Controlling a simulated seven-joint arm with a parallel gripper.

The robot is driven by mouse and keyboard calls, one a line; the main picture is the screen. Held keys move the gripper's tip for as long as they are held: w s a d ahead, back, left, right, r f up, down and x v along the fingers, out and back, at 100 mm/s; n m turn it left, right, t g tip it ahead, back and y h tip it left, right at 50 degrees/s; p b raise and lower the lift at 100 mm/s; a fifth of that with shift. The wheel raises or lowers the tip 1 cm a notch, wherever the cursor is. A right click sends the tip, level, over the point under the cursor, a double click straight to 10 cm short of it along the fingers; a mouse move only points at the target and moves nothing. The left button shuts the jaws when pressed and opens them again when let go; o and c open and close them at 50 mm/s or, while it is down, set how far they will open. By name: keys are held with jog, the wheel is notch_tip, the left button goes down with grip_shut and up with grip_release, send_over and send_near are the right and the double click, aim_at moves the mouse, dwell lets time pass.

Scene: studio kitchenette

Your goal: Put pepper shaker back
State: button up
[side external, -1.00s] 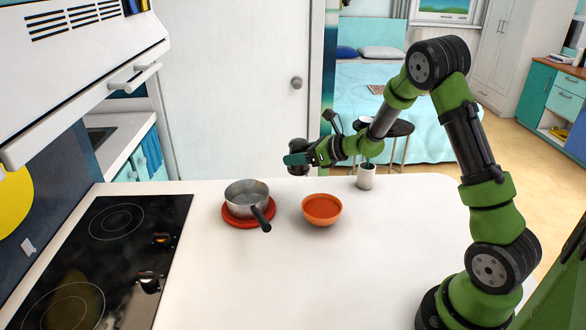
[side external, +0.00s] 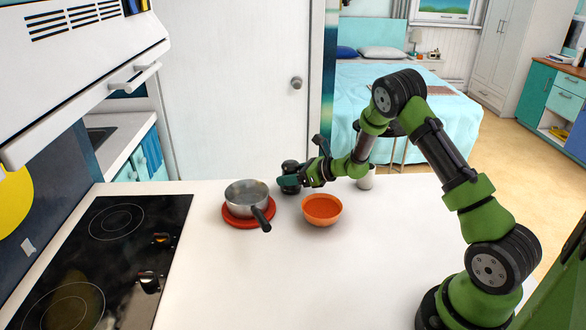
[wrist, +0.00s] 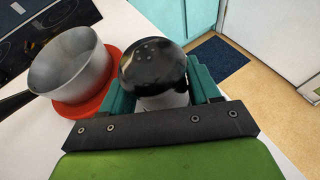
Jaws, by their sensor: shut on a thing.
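The pepper shaker (wrist: 153,68) has a dark, glossy rounded top with small holes and a paler body below, seen from above in the wrist view. My gripper (wrist: 170,88) is shut on it, with one teal finger on each side. In the side external view my gripper (side external: 289,182) is low at the counter's far edge, right of the saucepan. The shaker's dark top (side external: 290,166) shows just above the fingers there. Its base is hidden, so I cannot tell whether it touches the counter.
A grey saucepan (side external: 246,195) sits on a red round mat (side external: 236,219), its dark handle pointing forward. An orange bowl (side external: 322,210) stands to its right. A white cup (side external: 366,181) is partly behind my arm. A black cooktop (side external: 115,240) lies left. The front counter is clear.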

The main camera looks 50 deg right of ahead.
jog(key=shift+f, duration=0.15)
jog(key=o, duration=1.2)
jog(key=shift+c, duration=0.2)
